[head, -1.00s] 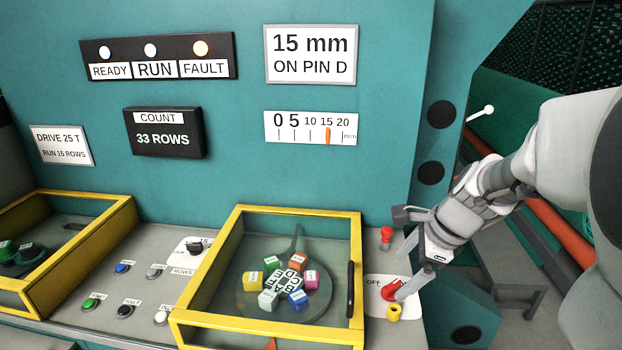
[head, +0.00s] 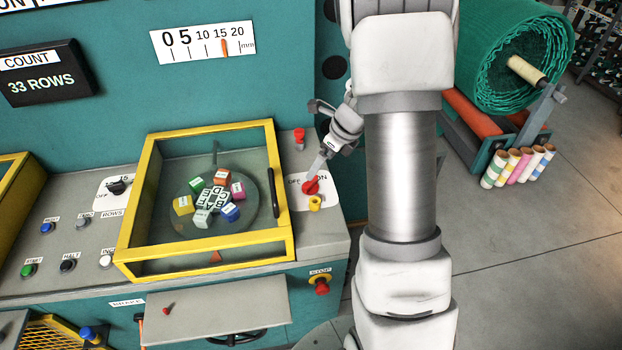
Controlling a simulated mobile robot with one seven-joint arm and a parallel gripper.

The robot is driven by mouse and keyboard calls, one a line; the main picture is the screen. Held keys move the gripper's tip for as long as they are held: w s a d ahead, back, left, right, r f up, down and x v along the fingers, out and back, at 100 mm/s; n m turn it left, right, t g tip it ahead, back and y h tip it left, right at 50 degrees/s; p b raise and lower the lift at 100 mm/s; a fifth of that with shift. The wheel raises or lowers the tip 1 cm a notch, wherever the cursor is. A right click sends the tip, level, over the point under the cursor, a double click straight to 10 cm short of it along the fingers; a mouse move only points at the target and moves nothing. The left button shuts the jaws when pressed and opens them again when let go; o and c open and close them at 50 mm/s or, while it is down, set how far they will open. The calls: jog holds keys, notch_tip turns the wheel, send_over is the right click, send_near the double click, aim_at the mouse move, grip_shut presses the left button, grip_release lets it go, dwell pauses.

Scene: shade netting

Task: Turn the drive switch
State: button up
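The drive switch (head: 310,187) is a red knob on a white plate (head: 294,196) marked OFF on the left and ON on the right, beside the yellow-framed window. My gripper (head: 316,167) comes down from the upper right with a finger at the top of the red knob. Whether it touches or grips the knob cannot be told. The other finger is not clearly seen, and the exact angle of the knob is hard to read.
A red button (head: 299,136) stands behind the switch and a yellow ring-like part (head: 315,203) in front of it. The yellow-framed window (head: 268,160) is close on the left. A red stop button (head: 321,287) sits on the front face. A green netting roll (head: 490,60) is at the right.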

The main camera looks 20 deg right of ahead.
aim_at(310, 185)
jog(key=x, duration=0.9)
jog(key=shift+c, duration=0.2)
jog(key=c, duration=1.3)
jog(key=shift+o, duration=0.2)
